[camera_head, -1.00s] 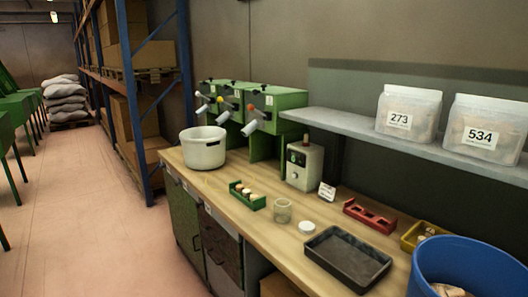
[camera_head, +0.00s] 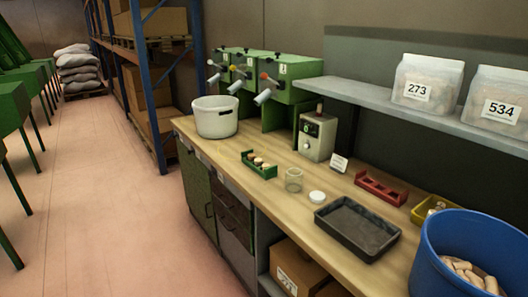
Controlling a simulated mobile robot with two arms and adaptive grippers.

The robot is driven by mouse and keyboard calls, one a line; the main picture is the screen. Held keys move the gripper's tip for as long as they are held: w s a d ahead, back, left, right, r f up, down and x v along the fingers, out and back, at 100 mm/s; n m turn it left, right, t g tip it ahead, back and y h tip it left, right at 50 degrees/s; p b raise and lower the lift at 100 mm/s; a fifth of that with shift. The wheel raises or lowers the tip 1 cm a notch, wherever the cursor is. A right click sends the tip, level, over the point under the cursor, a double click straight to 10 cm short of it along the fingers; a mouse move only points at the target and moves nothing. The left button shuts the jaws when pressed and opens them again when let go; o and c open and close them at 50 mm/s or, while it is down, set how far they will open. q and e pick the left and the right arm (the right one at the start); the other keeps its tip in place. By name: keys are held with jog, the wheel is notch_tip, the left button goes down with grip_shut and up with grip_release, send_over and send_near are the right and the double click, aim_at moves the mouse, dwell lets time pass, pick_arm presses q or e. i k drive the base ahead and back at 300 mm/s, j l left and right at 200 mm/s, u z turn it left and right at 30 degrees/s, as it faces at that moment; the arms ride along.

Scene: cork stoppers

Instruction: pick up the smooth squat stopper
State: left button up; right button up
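Several small stoppers (camera_head: 258,162) sit in a green tray (camera_head: 262,174) on the wooden workbench. They are too small to tell which one is smooth and squat. Pale cylindrical corks (camera_head: 468,276) lie in a blue tub (camera_head: 432,258) at the lower right. Small light pieces (camera_head: 437,207), perhaps stoppers, lie in a yellow bin (camera_head: 420,213) behind the tub. Neither of my grippers is in the head view.
The workbench (camera_head: 330,185) also holds a white pot (camera_head: 215,117), a glass jar (camera_head: 293,180), a white lid (camera_head: 317,197), a black tray (camera_head: 356,228), a red rack (camera_head: 381,187) and a grey device (camera_head: 316,137).

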aim_at(258, 162)
jog(key=i+j+z, duration=0.15)
jog(key=i+j, duration=0.15)
jog(key=i, duration=0.25)
jog(key=i+j+z, duration=0.1)
jog(key=i+j, duration=0.3)
jog(key=i, duration=0.2)
jog(key=i+j+z, duration=0.15)
jog(key=i+j, duration=0.25)
jog(key=i, duration=0.1)
